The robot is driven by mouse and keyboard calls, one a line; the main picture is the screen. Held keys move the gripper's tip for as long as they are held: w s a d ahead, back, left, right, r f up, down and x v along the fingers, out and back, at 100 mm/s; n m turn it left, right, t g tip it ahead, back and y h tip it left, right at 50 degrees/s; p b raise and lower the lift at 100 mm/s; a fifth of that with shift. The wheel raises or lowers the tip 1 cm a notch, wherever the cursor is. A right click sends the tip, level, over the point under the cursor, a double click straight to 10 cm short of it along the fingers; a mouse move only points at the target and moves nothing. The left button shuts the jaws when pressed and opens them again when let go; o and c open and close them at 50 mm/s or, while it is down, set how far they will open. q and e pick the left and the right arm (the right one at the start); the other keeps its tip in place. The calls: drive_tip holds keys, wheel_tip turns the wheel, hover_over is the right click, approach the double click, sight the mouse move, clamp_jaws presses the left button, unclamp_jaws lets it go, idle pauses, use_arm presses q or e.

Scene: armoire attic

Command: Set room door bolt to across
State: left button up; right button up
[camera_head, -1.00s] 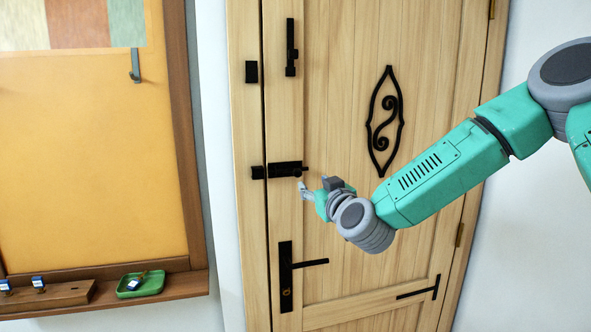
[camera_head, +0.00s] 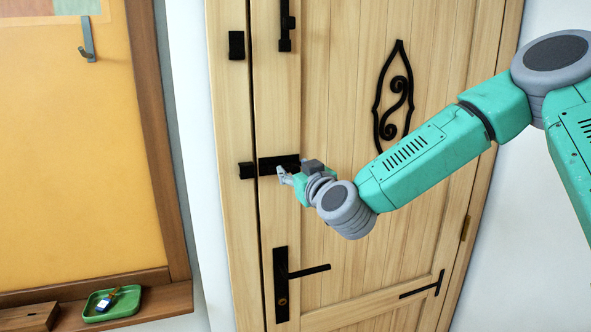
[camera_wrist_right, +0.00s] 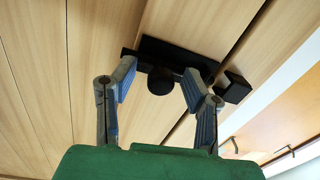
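The black door bolt (camera_head: 277,163) is mounted flat on the wooden door near its left edge. Its black keeper (camera_head: 246,170) sits on the frame to the left. My right gripper (camera_head: 283,175) is at the bolt. In the right wrist view, the gripper (camera_wrist_right: 160,70) is open, with one finger on each side of the bolt's round knob (camera_wrist_right: 160,81). Gaps show between knob and fingers. The bolt plate (camera_wrist_right: 150,46) and keeper (camera_wrist_right: 236,87) lie beyond the fingertips. I cannot tell whether the bar spans the gap to the keeper. My left gripper is out of view.
A black door handle (camera_head: 308,271) sits below the bolt, and another black fitting (camera_head: 286,25) is above. An orange board (camera_head: 75,170) hangs at left, with a green tray (camera_head: 112,303) on the ledge under it. The door surface is otherwise mostly flat.

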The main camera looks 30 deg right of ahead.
sight(274, 168)
drive_tip(key=shift+d, duration=0.1)
clamp_jaws()
drive_tip(key=shift+w+a, duration=0.25)
drive_tip(key=shift+a, duration=0.7)
drive_tip(key=shift+w+a, duration=0.2)
drive_tip(key=shift+a, duration=0.7)
unclamp_jaws()
drive_tip(key=shift+w+f, duration=0.1)
drive_tip(key=shift+a, duration=0.1)
